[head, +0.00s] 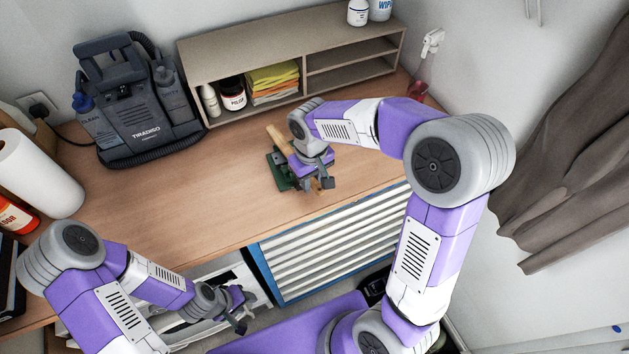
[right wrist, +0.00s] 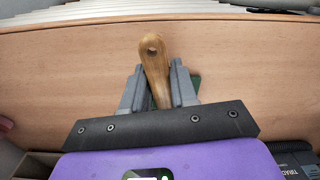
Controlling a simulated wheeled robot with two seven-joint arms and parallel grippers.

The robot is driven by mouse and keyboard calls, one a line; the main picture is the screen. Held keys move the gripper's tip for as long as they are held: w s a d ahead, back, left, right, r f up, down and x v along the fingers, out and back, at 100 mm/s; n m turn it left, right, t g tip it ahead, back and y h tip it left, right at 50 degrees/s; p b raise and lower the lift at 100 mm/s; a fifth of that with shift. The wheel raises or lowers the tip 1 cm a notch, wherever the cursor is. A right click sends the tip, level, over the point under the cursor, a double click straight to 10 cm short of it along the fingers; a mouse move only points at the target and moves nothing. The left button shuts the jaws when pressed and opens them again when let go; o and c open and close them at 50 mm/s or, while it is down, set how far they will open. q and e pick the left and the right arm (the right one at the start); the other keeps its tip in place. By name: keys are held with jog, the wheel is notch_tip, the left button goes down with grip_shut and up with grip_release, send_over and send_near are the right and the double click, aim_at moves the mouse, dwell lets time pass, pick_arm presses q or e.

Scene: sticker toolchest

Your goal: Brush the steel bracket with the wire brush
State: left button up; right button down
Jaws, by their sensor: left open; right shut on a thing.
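The wire brush shows as a wooden handle (right wrist: 152,62) with a hole in its end in the right wrist view. A paler wooden part of it (head: 277,137) sticks out behind my wrist in the head view. My right gripper (head: 322,182) is shut on the handle, with a finger on each side (right wrist: 157,90), low over the bench. A green fixture (head: 279,172) sits on the bench under the gripper. The steel bracket and the bristles are hidden, so I cannot tell whether they touch. My left gripper (head: 243,312) is open and empty, in front of the bench edge.
A dark carpet-cleaning machine (head: 140,115) stands at the back left, beside a paper roll (head: 38,175). A low shelf (head: 225,48) with jars and folded cloths runs along the back. The wooden bench (head: 190,200) is clear at centre left.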

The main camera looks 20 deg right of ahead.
jog(key=shift+w+a, duration=0.15)
jog(key=shift+w, duration=0.5)
jog(key=shift+w+r, duration=0.1)
jog(key=shift+w+r+p, duration=0.2)
jog(key=shift+r+p, duration=0.4)
jog(key=shift+p, duration=0.05)
notch_tip(320, 180, up, 2)
jog(key=shift+r+p, duration=0.25)
jog(key=shift+p, duration=0.8)
notch_tip(320, 180, up, 3)
jog(key=p, duration=0.2)
jog(key=shift+s+r+p, duration=0.1)
jog(key=shift+r+p, duration=0.05)
jog(key=shift+p, duration=0.15)
